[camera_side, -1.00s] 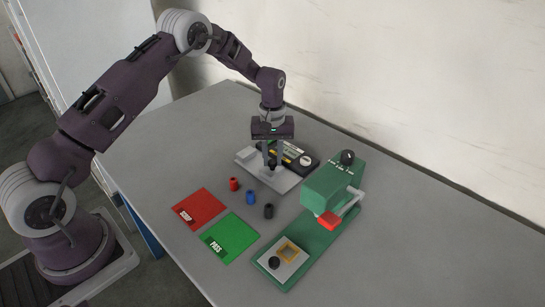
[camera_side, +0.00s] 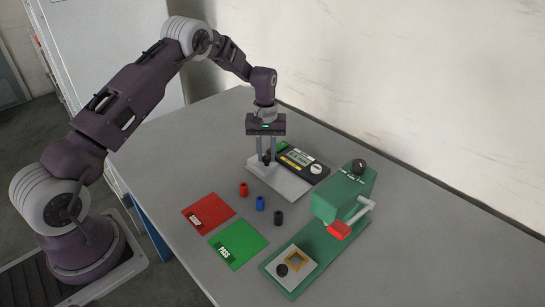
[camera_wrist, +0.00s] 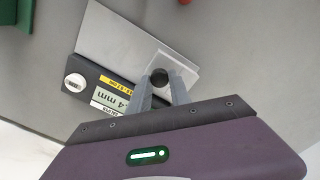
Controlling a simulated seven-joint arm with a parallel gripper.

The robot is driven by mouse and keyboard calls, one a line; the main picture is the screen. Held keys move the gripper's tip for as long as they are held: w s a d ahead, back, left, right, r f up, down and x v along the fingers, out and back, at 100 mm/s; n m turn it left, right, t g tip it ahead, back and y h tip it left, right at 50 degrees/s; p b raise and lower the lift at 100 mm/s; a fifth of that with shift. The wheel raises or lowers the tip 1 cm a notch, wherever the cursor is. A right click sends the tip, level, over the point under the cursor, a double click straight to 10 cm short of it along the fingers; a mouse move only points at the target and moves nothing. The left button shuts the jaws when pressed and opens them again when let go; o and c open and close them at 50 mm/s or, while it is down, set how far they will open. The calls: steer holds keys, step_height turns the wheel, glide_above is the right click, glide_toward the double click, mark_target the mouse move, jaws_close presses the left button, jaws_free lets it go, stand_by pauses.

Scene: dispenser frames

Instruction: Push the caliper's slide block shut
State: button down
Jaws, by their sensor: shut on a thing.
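The caliper lies at the back of the table in the side view, with a black display body (camera_side: 303,161) and a pale grey plate (camera_side: 285,182). In the wrist view its display (camera_wrist: 112,101) reads upside down, partly hidden by a finger, with "4 mm" visible. My gripper (camera_side: 266,162) points down at the left end of the caliper.
Red (camera_side: 243,189), blue (camera_side: 260,203) and black (camera_side: 279,217) cylinders stand in front of the caliper. A red mat (camera_side: 209,208) and a green PASS mat (camera_side: 243,240) lie front left. A green press (camera_side: 340,200) with a red-ended lever stands at right. The table behind it is bare.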

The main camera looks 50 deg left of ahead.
mark_target(266, 156)
steer(key=shift+a, duration=0.35)
steer(key=c, duration=1.4)
jaws_free()
steer(key=shift+o, duration=1.1)
steer(key=shift+d, duration=0.1)
step_height(266, 156, up, 7)
steer(key=shift+r, duration=0.1)
